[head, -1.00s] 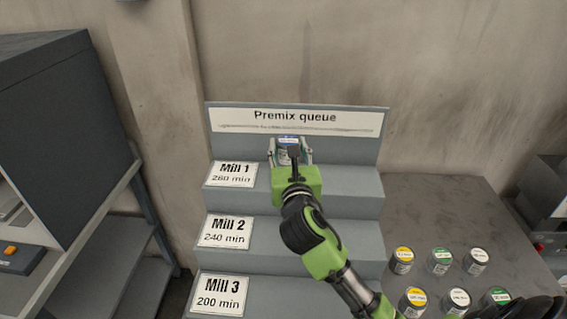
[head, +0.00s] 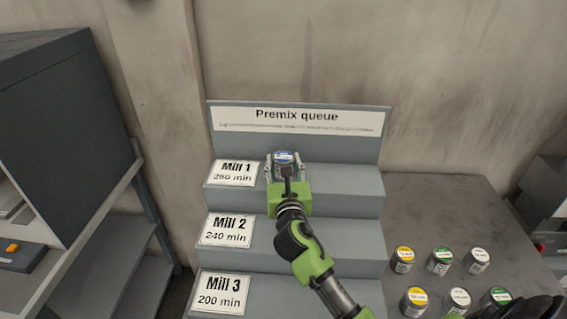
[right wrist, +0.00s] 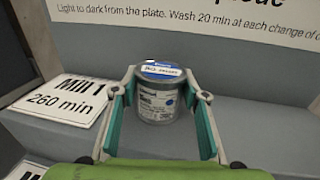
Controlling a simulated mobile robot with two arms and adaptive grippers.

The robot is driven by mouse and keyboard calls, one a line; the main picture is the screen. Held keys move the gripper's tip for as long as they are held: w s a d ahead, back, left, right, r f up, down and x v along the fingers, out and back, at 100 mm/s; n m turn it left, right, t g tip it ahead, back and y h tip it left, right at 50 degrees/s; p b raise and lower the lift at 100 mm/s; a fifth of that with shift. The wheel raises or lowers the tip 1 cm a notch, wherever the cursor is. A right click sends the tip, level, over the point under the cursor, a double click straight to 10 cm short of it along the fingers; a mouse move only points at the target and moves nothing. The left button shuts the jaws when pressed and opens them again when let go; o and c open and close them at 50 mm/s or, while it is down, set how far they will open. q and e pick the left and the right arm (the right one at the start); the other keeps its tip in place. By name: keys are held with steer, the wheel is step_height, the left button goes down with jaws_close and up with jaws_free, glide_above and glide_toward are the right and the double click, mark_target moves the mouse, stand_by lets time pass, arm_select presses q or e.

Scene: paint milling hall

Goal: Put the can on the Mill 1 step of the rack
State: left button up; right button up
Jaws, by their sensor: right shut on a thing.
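The can (head: 287,160), grey with a blue and white label on its lid, is at the Mill 1 step (head: 345,180) of the rack, right of the Mill 1 plate (head: 233,172). My right gripper (head: 285,166) is shut on it. In the right wrist view the can (right wrist: 160,98) stands upright between the two fingers (right wrist: 161,105). Its base looks at or close to the step; I cannot tell whether it touches. My left gripper is not clearly seen.
The Mill 2 (head: 226,231) and Mill 3 (head: 219,292) plates mark lower steps. The Premix queue board (head: 297,120) stands behind the top step. Several cans stand on the dark table (head: 440,215) at right. A grey cabinet (head: 50,130) stands at left.

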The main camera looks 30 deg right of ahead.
steer(key=o, duration=1.2)
steer(key=shift+f, duration=0.1)
steer(key=shift+o, duration=0.2)
steer(key=shift+r, duration=0.25)
steer(key=b+v, duration=0.2)
steer(key=v, duration=1)
steer(key=shift+a+f, duration=0.1)
steer(key=shift+f, duration=0.1)
